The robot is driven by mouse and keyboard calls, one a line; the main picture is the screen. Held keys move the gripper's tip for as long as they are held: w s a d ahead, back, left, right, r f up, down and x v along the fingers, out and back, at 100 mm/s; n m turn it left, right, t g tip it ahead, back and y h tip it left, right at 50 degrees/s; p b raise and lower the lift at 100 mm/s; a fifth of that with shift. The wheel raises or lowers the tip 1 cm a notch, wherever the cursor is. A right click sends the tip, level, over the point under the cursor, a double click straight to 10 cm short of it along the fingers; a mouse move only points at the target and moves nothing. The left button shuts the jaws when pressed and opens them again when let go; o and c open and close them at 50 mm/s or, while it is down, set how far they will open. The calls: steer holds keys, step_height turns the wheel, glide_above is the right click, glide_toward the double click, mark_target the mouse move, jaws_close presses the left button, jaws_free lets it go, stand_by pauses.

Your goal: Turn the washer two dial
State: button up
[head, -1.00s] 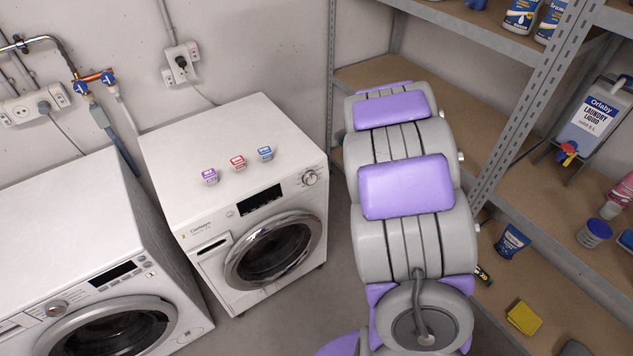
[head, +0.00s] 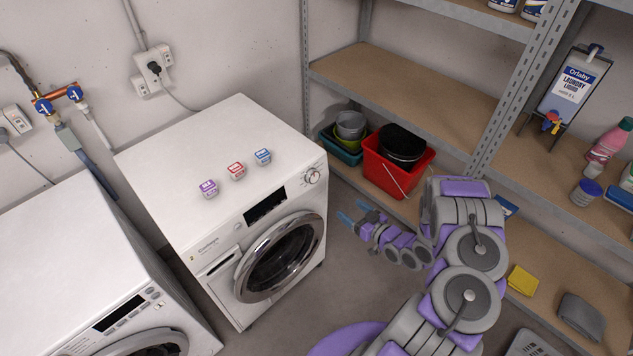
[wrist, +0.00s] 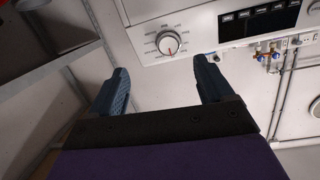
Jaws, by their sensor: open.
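The white middle washer (head: 183,182) has a round dial (head: 312,177) at the right end of its control panel. In the wrist view this dial (wrist: 168,43) is silver-white with a red mark at its lower edge and printed settings around it. My gripper (head: 354,213) is to the right of this washer, apart from it and lower than the dial. Its blue fingers are spread and empty, also in the wrist view (wrist: 160,68), where the dial appears beyond and between the fingertips. A second white machine (head: 60,240) stands at left; its dial is not visible.
A metal shelf unit (head: 420,92) lines the right side, with a red bucket (head: 392,168) low down. Grey floor is free between washer and shelf.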

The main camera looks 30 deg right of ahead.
steer(key=a+t, duration=0.1)
steer(key=a, duration=0.1)
steer(key=m, duration=0.1)
glide_toward(315, 179)
steer(key=x, duration=0.2)
steer(key=b+x, duration=0.1)
steer(key=x, duration=0.4)
steer(key=shift+w+d+f, duration=0.15)
steer(key=shift+w+d, duration=0.05)
steer(key=shift+w, duration=0.1)
steer(key=shift+w+a, duration=0.15)
steer(key=shift+w, duration=0.05)
steer(key=shift+w+a, duration=0.1)
steer(key=shift+a, duration=0.4)
steer(key=shift+d, duration=0.4)
steer(key=c, duration=0.5)
steer(key=shift+a+t, duration=0.15)
steer(key=shift+t, duration=0.15)
steer(key=c, duration=0.5)
